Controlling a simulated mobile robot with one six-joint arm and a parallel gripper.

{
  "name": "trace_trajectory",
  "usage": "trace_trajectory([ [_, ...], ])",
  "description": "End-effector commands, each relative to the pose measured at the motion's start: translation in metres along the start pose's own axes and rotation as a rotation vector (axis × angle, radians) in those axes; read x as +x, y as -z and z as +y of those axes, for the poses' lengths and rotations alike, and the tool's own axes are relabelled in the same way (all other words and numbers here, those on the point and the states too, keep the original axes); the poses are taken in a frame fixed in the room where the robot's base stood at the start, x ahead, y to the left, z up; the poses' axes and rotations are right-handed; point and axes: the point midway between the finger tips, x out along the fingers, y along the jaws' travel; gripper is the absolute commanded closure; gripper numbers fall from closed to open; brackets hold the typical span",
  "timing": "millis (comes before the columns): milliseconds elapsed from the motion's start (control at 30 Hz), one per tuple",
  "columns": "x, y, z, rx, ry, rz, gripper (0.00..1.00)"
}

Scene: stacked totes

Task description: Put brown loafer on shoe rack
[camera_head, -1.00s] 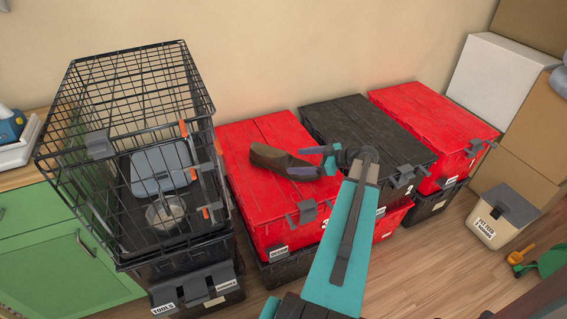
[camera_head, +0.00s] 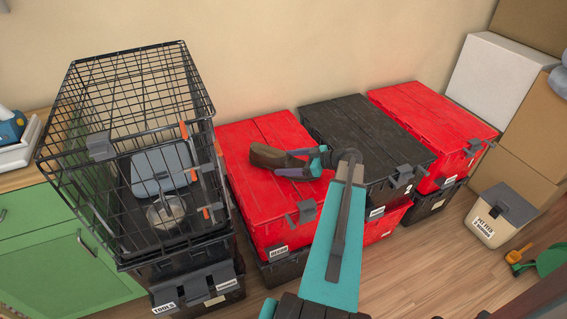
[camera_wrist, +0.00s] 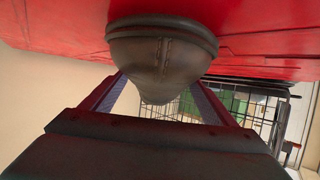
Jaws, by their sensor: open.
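The brown loafer (camera_head: 266,156) lies on the red lid of the left tote stack in the head view. I cannot tell whether the fingers touch the shoe. Part of the loafer is hidden by the gripper. No shoe rack shows in either view.
The left red tote (camera_head: 262,205) carries the loafer. A black tote (camera_head: 365,140) and another red tote (camera_head: 430,115) stand to its right. A black wire cage (camera_head: 110,100) with a bowl stands close on the left. Floor (camera_head: 410,270) is clear in front of the totes.

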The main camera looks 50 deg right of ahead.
Motion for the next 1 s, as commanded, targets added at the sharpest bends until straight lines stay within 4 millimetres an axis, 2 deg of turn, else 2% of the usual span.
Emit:
trace_trajectory([
  [100, 0.000, 0.000, 0.000, 0.000, 0.000, 0.000, 0.20],
  [400, 0.000, 0.000, 0.000, 0.000, 0.001, 0.000, 0.71],
  [467, 0.000, 0.001, 0.000, -0.001, 0.001, 0.002, 0.78],
  [767, 0.000, 0.003, -0.001, -0.001, 0.001, 0.002, 0.78],
  [1000, -0.005, 0.014, -0.001, -0.003, 0.000, 0.002, 0.78],
])
